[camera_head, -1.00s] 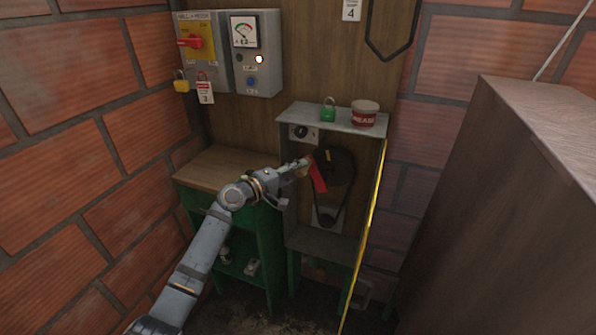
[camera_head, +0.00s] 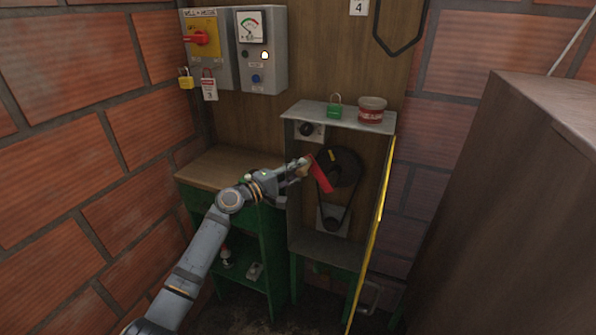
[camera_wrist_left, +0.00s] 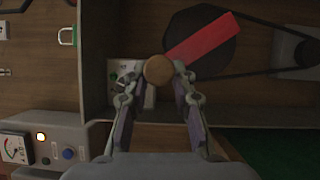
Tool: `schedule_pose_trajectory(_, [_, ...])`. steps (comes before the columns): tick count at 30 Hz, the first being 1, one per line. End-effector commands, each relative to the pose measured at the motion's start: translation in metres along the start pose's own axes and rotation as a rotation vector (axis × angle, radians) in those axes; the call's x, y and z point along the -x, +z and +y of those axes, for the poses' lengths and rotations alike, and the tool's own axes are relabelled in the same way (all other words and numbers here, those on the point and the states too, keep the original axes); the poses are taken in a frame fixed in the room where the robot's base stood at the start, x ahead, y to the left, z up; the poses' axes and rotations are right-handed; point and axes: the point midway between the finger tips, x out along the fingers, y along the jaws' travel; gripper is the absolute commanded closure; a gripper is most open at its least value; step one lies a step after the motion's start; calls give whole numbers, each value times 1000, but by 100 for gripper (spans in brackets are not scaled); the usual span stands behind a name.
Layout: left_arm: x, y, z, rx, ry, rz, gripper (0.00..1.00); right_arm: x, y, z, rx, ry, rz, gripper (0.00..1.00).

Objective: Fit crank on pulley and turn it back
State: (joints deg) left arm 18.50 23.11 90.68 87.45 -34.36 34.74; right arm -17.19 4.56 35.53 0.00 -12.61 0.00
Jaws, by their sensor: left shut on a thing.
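The red crank (camera_head: 321,176) is in front of the dark upper pulley (camera_head: 346,165) in the open-fronted housing. My left gripper (camera_head: 302,168) is shut on the crank's round wooden knob. In the left wrist view the knob (camera_wrist_left: 158,69) sits between the fingertips, and the red crank arm (camera_wrist_left: 203,40) lies across the pulley face (camera_wrist_left: 190,22). The gripper partly hides the crank's handle end in the head view. I cannot tell whether the crank is seated on the pulley's shaft. A belt runs down to a small lower pulley (camera_head: 333,222). My right gripper is not in view.
A grey shelf (camera_head: 350,117) above the pulley holds a green padlock (camera_head: 334,111) and a grease tin (camera_head: 371,110). A green cabinet (camera_head: 266,235) stands below left; a large brown box (camera_head: 500,210) fills the right.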

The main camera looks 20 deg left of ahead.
Motion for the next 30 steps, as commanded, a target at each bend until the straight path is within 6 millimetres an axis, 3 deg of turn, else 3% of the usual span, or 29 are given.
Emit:
schedule_pose_trajectory(15, [6,-12,-15,122,69,3,100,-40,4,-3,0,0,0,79])
schedule_pose_trajectory(30, [7,-13,-12,136,76,4,100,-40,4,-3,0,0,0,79])
